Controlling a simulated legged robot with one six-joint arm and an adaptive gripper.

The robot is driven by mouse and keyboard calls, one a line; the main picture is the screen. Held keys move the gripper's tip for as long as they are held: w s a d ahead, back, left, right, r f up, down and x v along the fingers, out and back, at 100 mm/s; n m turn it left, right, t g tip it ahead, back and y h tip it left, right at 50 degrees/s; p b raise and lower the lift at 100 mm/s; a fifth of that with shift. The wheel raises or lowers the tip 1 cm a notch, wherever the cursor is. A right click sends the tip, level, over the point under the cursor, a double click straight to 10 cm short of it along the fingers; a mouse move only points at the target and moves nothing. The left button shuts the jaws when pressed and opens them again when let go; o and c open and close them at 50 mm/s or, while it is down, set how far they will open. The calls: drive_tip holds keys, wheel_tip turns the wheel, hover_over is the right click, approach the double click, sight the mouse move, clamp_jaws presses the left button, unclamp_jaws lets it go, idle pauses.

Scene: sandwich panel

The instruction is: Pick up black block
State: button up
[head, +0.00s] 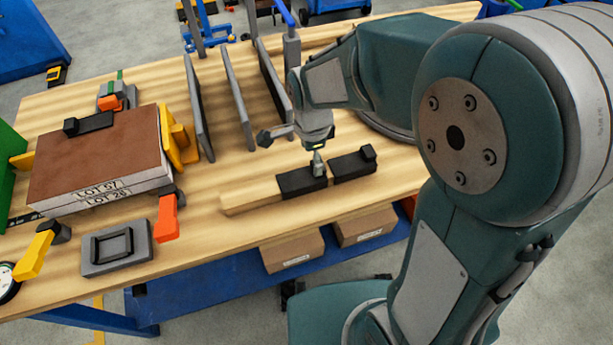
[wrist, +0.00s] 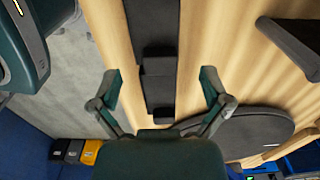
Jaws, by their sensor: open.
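The left black block (head: 298,183) and the right black block (head: 350,166) are flat bars; the right one has a raised end. My gripper (head: 318,165) is above them, near where they meet. In the wrist view, my gripper (wrist: 160,88) is open and empty. Its fingers are spread on both sides of a black block (wrist: 158,90), apart from it. Another black bar (wrist: 152,22) extends beyond. A third black block (head: 95,122) lies on the brown-topped panel at left.
The brown-topped panel (head: 100,160) sits between yellow brackets at left. Several upright grey plates (head: 238,95) stand behind my gripper. A grey plate with a black frame (head: 116,248) and an orange-handled clamp (head: 166,218) are at the front left. Cardboard boxes (head: 292,252) are under the table edge.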

sight(302, 179)
drive_tip(key=f, duration=0.2)
drive_tip(key=d+f, duration=0.1)
drive_tip(key=f, duration=0.1)
drive_tip(key=shift+w, duration=0.15)
drive_tip(key=shift+a+f, duration=0.1)
drive_tip(key=shift+f, duration=0.05)
drive_tip(key=c, duration=1.3)
drive_tip(key=shift+o, duration=0.2)
